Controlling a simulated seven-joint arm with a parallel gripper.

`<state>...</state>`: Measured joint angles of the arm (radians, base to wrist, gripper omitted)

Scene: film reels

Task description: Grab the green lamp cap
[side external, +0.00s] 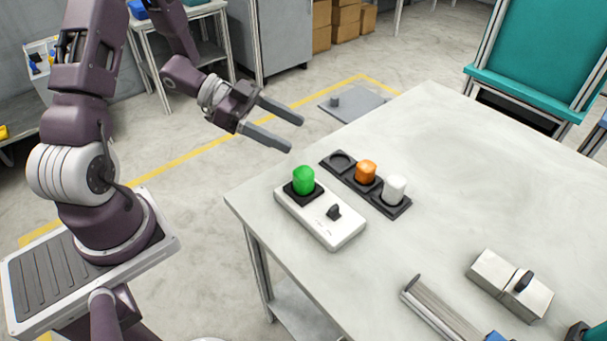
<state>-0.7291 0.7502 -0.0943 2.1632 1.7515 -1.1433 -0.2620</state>
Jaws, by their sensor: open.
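The green lamp cap (304,179) sits upright on a dark square seat at the left end of a white switch box (328,228). The box lies near the table's left corner and has a black knob (334,211). My gripper (296,134) is open and empty. In the picture it is above and slightly left of the green cap, apart from it, near the table's left edge. Its height above the table is hard to tell from this view.
A black three-place holder (341,161) lies behind the box, with an empty left place, an orange cap (366,171) and a white cap (394,187). A metal block (509,285) and a metal rail (440,309) lie at the front right. The table's back right is clear.

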